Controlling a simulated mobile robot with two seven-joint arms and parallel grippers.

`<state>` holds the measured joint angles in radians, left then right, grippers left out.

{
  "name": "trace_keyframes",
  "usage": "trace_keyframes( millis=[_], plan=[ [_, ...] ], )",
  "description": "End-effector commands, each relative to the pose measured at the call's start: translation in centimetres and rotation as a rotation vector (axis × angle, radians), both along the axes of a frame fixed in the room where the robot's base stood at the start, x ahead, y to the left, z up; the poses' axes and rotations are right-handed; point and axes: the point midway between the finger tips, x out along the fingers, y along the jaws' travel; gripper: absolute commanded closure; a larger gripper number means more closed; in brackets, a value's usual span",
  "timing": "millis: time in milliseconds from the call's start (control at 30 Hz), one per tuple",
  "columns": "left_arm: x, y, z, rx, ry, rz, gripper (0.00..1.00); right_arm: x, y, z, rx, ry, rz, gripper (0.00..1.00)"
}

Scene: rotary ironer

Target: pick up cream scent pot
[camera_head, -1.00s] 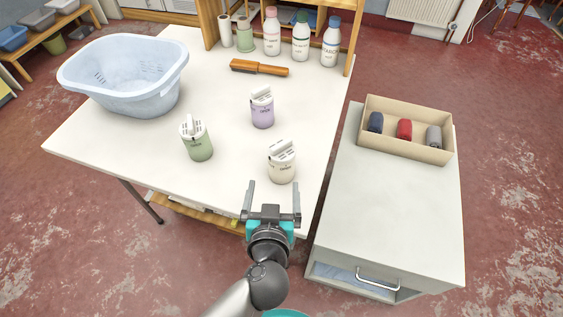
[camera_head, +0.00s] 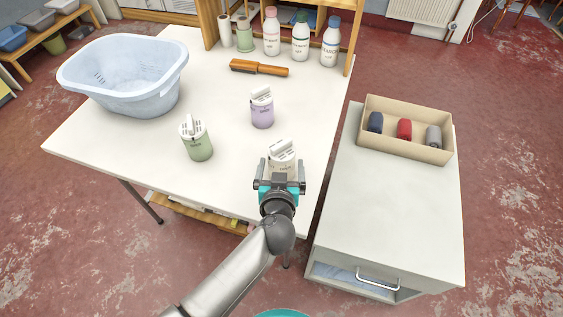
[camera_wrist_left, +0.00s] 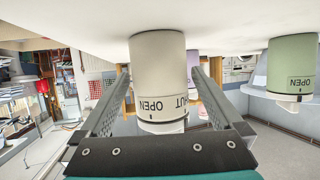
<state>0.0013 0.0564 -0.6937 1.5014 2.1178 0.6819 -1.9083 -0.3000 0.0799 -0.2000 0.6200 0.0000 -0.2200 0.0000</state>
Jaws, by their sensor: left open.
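The cream scent pot (camera_head: 281,160) stands upright near the table's front right corner. My left gripper (camera_head: 281,168) is open at the pot, its two fingers on either side of the pot's body. In the left wrist view, upside down, the cream pot (camera_wrist_left: 157,75) sits between the open fingers of my left gripper (camera_wrist_left: 160,90), with the word OPEN on its lower band. Gaps show beside it, so the fingers look apart from the pot. The gripper hides the pot's lower part in the head view. My right gripper is not in view.
A lilac pot (camera_head: 262,110) and a green pot (camera_head: 197,142) stand farther back and to the left. A cabinet (camera_head: 395,215) with a box (camera_head: 405,145) stands right of the table.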

Motion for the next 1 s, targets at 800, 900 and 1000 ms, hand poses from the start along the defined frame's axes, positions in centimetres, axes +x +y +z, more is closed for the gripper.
trace_keyframes(
  millis=[800,900,1000],
  plan=[
    [2.0,-0.1,-0.8,0.0,0.0,0.0,0.31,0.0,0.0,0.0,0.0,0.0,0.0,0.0],
    [2.0,-0.1,-0.8,0.0,0.0,0.0,0.43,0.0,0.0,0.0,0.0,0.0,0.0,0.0],
    [2.0,-0.1,-0.8,0.0,0.0,0.0,0.54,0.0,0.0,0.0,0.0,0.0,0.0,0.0]
  ],
)
